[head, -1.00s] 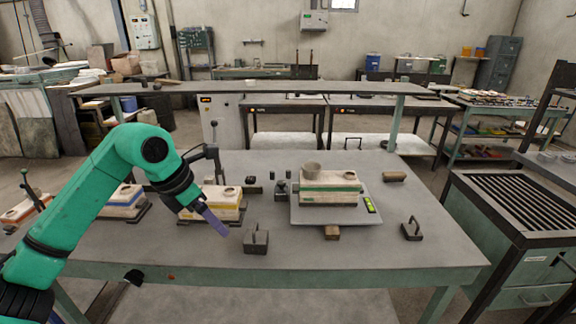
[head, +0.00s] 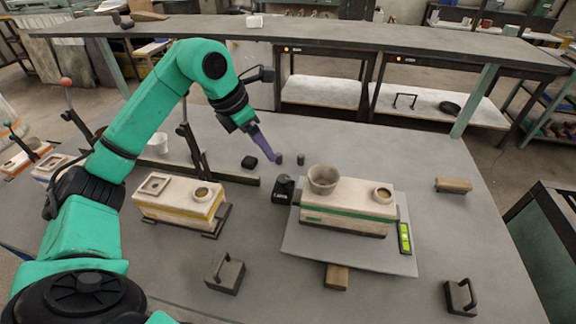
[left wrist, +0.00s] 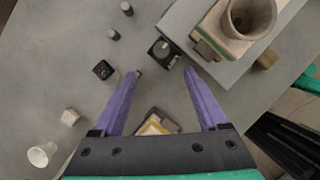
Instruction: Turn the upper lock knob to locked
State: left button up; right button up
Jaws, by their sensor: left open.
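My left gripper (head: 272,155) has purple fingers, spread and empty above the table, just behind a small dark block (head: 283,191). This block has a round knob on top and stands at the left edge of the levelling plate (head: 345,256). In the left wrist view the block (left wrist: 165,54) with its pale round knob lies just beyond the gap between the open fingertips (left wrist: 162,74). No other lock knob can be made out clearly, nor the knob's locked mark. My right gripper is in neither current view.
A green-striped mould (head: 345,220) with a grey cup (head: 323,177) stands on the plate, beside a green level (head: 405,238). Two dark cylinders (head: 300,159) and a black box (head: 249,162) stand nearby. A yellow-striped mould (head: 178,208) is left.

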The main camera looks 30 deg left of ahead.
pick_arm(q)
send_near(283, 178)
jog(key=p+x, duration=0.2)
jog(key=x, duration=0.5)
jog(key=shift+w+d+f, duration=0.1)
jog(key=shift+d+f, duration=0.05)
jog(key=shift+f, duration=0.5)
pick_arm(e)
jog(key=shift+s+a+r, duration=0.1)
jog(key=shift+s+r, duration=0.05)
jog(key=shift+r, duration=0.35)
jog(key=shift+s+a+r, duration=0.1)
jog(key=shift+r, duration=0.4)
pick_arm(q)
jog(key=shift+w, duration=0.1)
jog(key=shift+c, duration=0.3)
grip_shut()
pick_arm(e)
jog(key=shift+d, duration=0.1)
